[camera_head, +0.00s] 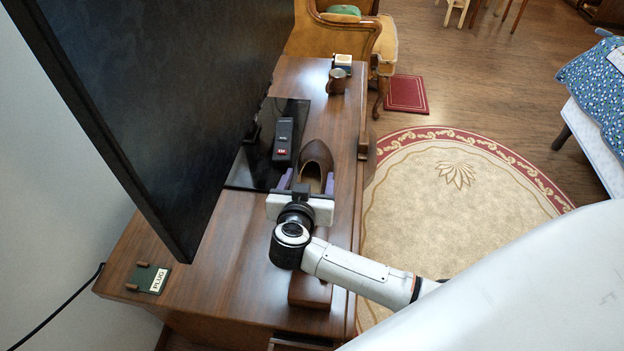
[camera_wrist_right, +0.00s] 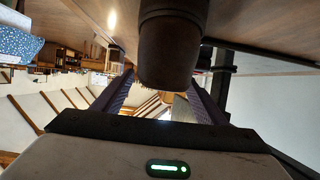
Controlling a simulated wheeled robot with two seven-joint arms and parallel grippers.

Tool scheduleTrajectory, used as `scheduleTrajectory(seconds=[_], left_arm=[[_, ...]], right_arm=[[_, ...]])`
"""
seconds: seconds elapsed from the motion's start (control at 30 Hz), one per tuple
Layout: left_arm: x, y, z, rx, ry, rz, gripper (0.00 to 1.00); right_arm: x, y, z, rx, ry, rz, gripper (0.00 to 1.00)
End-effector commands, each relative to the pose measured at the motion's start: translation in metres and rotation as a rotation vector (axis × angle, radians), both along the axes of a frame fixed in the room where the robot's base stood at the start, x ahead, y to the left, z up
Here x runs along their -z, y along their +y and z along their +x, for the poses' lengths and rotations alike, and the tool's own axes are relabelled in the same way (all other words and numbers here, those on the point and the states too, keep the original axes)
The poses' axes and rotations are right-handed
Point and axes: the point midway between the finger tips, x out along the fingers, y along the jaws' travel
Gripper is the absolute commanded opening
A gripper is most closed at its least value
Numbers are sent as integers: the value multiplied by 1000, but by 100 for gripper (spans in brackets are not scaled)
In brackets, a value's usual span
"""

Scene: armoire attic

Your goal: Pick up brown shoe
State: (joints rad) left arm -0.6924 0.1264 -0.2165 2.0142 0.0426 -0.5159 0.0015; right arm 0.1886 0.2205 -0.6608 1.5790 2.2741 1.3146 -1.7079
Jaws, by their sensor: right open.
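The brown shoe (camera_head: 317,158) lies on the wooden cabinet top, its rounded end pointing to the back. My right gripper (camera_head: 308,181) is at the shoe's near end, with its purple fingers spread open. One finger is on each side of the shoe; I cannot tell whether they touch it. The gripper body hides the near part of the shoe. In the right wrist view the shoe (camera_wrist_right: 168,50) shows dark brown, upside down, between the open fingers of the right gripper (camera_wrist_right: 160,92). My left gripper is not in view.
A large black screen (camera_head: 150,90) stands left of the shoe on a dark glossy base (camera_head: 250,172). A black box-shaped device (camera_head: 283,140) is close by. A cup (camera_head: 337,82) and small box are at the back. A brown wooden piece (camera_head: 312,291) lies under my arm.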

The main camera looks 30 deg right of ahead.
Motion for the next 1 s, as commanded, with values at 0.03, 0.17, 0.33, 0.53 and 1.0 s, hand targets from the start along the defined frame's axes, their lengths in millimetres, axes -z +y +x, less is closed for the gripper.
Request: scheduleTrajectory(seconds=[0.03,0.17,0.33,0.53,1.0], left_arm=[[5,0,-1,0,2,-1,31],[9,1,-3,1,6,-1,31],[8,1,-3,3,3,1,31],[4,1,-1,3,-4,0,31],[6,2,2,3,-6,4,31]], right_arm=[[4,-8,6,1,-2,-4,66],[10,-17,18,1,-2,-2,66],[12,-20,23,-1,-1,1,66],[12,-20,22,-1,-1,1,57],[10,-20,23,-2,-4,1,10]])
